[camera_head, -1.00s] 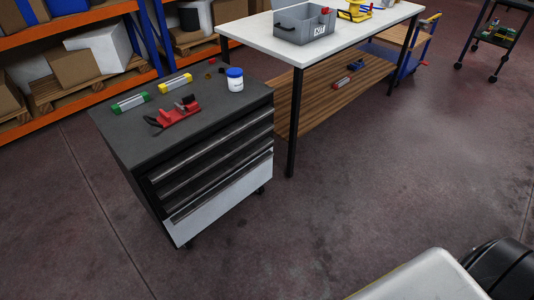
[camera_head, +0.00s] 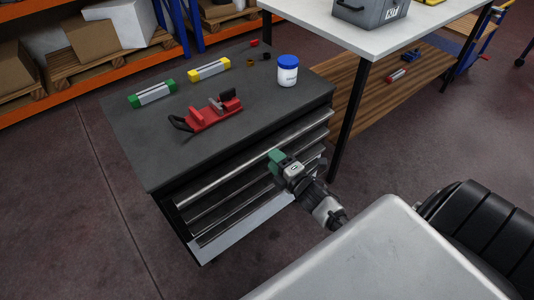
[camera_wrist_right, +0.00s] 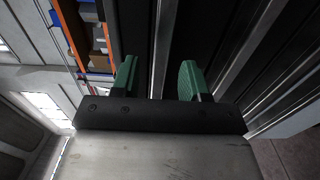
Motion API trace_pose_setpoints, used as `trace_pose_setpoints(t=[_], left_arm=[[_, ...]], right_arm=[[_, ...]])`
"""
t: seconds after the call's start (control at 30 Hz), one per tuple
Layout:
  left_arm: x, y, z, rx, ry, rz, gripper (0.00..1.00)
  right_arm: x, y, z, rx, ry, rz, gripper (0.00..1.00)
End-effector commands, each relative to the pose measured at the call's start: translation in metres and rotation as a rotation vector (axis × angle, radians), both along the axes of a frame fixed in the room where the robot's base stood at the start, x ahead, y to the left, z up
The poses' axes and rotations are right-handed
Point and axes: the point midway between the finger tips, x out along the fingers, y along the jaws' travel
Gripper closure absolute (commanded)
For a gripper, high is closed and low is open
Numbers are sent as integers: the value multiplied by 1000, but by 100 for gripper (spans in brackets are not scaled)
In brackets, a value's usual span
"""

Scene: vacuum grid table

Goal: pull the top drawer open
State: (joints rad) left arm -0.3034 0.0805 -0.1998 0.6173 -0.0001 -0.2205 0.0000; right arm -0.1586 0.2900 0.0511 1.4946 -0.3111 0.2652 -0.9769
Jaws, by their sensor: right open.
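The dark grey drawer cabinet (camera_head: 150,140) stands at centre left with several drawers in its front. The top drawer's long silver handle (camera_head: 225,176) runs along just below the cabinet top. The top drawer looks shut. Contact with the handle cannot be told. My left gripper is not in view.
On the cabinet top are a red tool (camera_head: 210,113), a white jar with blue lid (camera_head: 287,72), a green-ended block (camera_head: 151,95) and a yellow-ended block (camera_head: 209,69). A white table (camera_head: 400,38) stands close at the right. Lower drawer handles (camera_wrist_right: 240,50) are near my fingers.

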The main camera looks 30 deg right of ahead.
Motion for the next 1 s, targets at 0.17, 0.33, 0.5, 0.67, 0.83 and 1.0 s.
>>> trace_pose_setpoints(t=[0.17, 0.33, 0.5, 0.67, 0.83, 1.0], left_arm=[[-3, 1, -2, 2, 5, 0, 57], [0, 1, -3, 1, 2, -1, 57], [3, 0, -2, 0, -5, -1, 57], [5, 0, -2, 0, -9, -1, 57], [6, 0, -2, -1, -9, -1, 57], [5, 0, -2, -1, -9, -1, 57]], right_arm=[[28, 2, 0, 1, 0, -1, 55], [39, 3, -1, 2, 2, 0, 55], [41, 3, -1, 2, 3, -1, 55], [41, 3, -1, 2, 2, 0, 61], [40, 3, -1, 2, 2, 0, 88], [40, 3, -1, 2, 2, -1, 100]])
